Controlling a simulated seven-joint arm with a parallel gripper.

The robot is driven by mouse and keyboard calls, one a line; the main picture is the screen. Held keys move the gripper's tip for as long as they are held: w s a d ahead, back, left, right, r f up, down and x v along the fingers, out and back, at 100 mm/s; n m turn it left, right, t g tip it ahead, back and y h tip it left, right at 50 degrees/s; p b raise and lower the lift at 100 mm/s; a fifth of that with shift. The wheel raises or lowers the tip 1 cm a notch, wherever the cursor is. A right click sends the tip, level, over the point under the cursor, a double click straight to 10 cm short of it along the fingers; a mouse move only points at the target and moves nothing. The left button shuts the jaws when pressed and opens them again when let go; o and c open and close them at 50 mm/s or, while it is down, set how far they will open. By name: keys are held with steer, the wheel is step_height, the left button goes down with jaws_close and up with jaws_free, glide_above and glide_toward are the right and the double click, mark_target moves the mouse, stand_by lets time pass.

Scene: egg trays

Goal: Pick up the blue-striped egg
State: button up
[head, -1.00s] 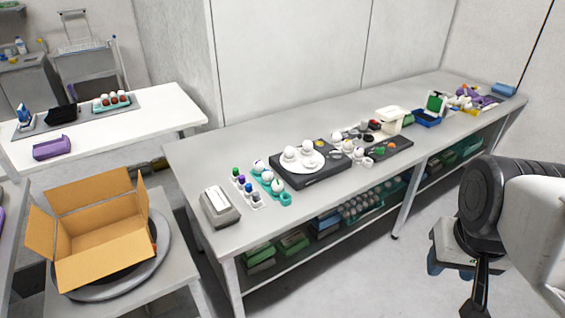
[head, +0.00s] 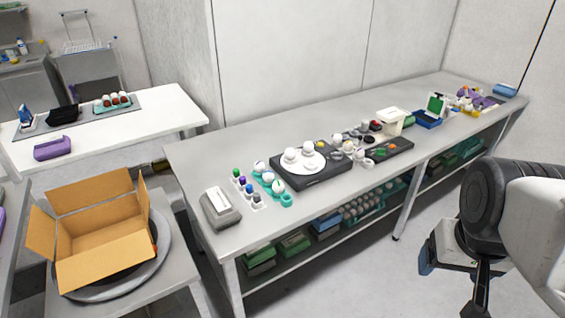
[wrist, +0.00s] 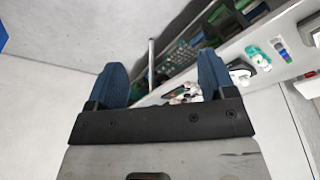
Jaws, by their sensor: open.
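A small teal egg tray (head: 286,200) holds a few white eggs near the front left of the long grey bench. The egg at its back end (head: 259,166) has a dark bluish mark; I cannot tell whether it is striped. In the wrist view the teal tray (wrist: 258,58) shows small at the upper right. My gripper (head: 424,262) hangs in front of the bench at the right, far from the eggs. In the wrist view my gripper (wrist: 163,78) shows two blue fingers wide apart with nothing held between them.
A white rack of coloured-top items (head: 258,204) and a grey box-shaped device (head: 220,208) stand left of the tray. A black device (head: 318,178) with a white plate bearing white eggs stands to its right. An open cardboard box (head: 105,250) stands at lower left.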

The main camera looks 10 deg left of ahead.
steer(key=shift+w, duration=0.1)
steer(key=w+a+r+n, duration=0.2)
steer(key=w+a+n, duration=0.1)
steer(key=w, duration=0.6)
steer(key=w+a+r+n, duration=0.1)
steer(key=w+a+n, duration=0.15)
steer(key=w, duration=0.55)
steer(key=n+g+h, duration=0.1)
steer(key=n+g, duration=0.2)
steer(key=n, duration=1)
glide_above(266, 172)
steer(key=shift+m, duration=0.25)
step_height(266, 172, down, 24)
steer(key=shift+w+d+r, duration=0.1)
steer(key=shift+d+r, duration=0.05)
steer(key=shift+r, duration=0.05)
steer(key=shift+w+a+f, duration=0.1)
steer(key=shift+a+f, duration=0.15)
steer(key=shift+a, duration=0.05)
steer(key=shift+f, duration=0.1)
steer(key=shift+d+f, duration=0.2)
steer(key=shift+f, duration=1.05)
